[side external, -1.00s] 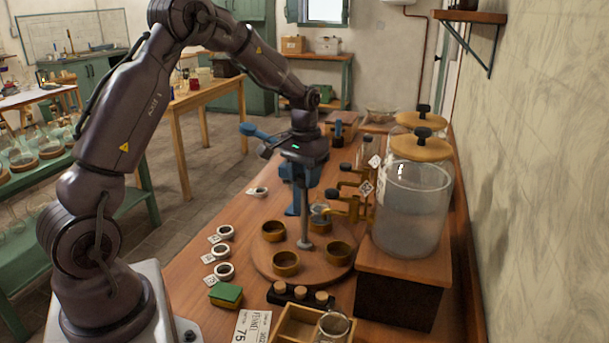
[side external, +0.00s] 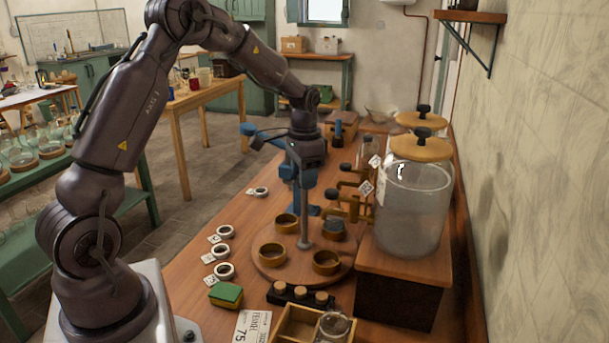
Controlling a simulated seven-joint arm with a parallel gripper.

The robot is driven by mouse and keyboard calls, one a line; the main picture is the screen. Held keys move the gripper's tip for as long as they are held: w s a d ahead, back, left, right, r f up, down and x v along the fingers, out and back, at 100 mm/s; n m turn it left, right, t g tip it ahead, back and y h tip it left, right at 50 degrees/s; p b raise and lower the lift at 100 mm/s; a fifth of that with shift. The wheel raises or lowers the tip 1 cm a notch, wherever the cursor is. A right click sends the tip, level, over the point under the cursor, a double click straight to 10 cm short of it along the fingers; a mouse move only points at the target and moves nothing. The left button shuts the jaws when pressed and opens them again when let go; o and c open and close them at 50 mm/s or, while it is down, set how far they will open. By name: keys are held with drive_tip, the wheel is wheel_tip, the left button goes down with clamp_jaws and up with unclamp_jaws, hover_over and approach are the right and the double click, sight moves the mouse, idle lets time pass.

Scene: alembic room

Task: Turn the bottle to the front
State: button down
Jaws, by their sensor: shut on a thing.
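A round wooden turntable (side external: 297,275) stands on the bench with a grey post (side external: 305,220) at its middle. Several brown ring-shaped cup holders sit around the post. The holder at the right rear holds a dark grey round thing (side external: 333,230), which may be the bottle; its shape is too small to be sure. The other holders, such as the front left one (side external: 272,254), look empty. My gripper (side external: 303,182) points down over the turntable and is shut on the top of the post. Its fingertips are hard to make out against the blue parts behind.
A large glass jar (side external: 412,215) with brass taps (side external: 350,205) stands on a wooden block close at the right. Several white rings (side external: 222,250) with tags, a green-yellow sponge (side external: 226,294) and a wooden box (side external: 292,325) lie at the left and front.

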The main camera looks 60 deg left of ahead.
drive_tip(key=shift+r+m, duration=0.15)
drive_tip(key=shift+m, duration=16.85)
